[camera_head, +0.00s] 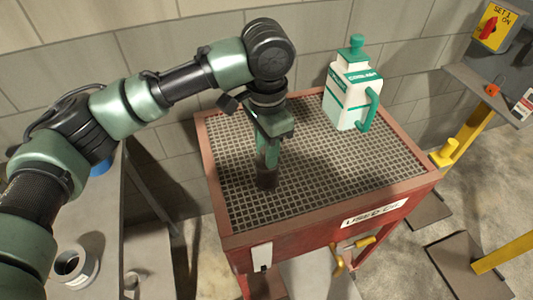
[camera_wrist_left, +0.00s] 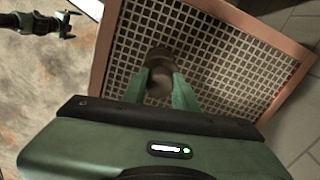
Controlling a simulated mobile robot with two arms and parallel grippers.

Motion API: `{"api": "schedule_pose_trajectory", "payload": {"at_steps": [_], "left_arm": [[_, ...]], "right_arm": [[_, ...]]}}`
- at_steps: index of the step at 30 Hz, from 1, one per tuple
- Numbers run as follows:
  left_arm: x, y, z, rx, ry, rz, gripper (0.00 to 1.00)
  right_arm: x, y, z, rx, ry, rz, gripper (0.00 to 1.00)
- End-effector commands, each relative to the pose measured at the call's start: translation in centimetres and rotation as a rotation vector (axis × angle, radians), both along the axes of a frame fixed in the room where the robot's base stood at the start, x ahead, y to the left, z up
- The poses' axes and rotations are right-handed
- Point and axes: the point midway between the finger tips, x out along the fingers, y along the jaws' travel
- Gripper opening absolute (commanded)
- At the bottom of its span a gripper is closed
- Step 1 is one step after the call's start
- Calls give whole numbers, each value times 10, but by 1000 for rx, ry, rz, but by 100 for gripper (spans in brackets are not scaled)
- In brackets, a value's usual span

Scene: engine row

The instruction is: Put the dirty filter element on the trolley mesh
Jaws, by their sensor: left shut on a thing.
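The dirty filter element (camera_head: 266,178) is a dark brown, short cylinder, upright over the mesh. My left gripper (camera_head: 267,160) points down and is shut on its upper part. In the left wrist view, the filter element (camera_wrist_left: 159,62) sits between the two green fingers (camera_wrist_left: 161,78). The trolley mesh (camera_head: 318,178) is a dark grid in a red frame. The filter's lower end is at or just above the mesh; I cannot tell if it touches. My right gripper (camera_wrist_left: 67,22) shows small at the left wrist view's upper left, off the trolley; its jaw state is unclear.
A white and green coolant jug (camera_head: 350,90) stands at the mesh's back right. The mesh around the filter is clear. A grey bench (camera_head: 95,225) with a pale ring-shaped part (camera_head: 75,265) is at left. A yellow post (camera_head: 462,140) stands at right.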

Motion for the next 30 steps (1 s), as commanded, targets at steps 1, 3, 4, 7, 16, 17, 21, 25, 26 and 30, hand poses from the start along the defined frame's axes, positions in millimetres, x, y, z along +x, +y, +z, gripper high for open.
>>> {"api": "schedule_pose_trajectory", "payload": {"at_steps": [1, 3, 4, 7, 16, 17, 21, 25, 26, 30], "left_arm": [[0, 1, -7, 3, 4, 1, 0], [0, 1, -18, 2, 2, 2, 0], [0, 1, -21, 2, 2, 1, 0], [0, 0, -24, 0, 0, 0, 0], [0, 0, -27, 1, 0, 0, 33], [0, 0, -27, 1, 0, 0, 42], [0, 0, -27, 1, 0, 0, 50], [0, 0, -27, 1, 0, 0, 50], [0, 0, -27, 1, 0, 0, 50], [1, 0, -21, 0, -1, 0, 50]], "right_arm": [[-2, 0, 4, 1, 2, 0, 100], [-4, 0, 6, 0, 5, 0, 100], [-4, 0, 6, 0, 6, 0, 100], [-7, 0, 5, 0, 9, 0, 100], [-9, 4, 6, 3, 13, -2, 100], [-9, 4, 6, 3, 13, -2, 100], [-9, 4, 6, 3, 13, -2, 100], [-9, 3, 6, 3, 13, -2, 100], [-9, 3, 6, 3, 14, -2, 100], [-9, 3, 3, 3, 14, -2, 100]]}}
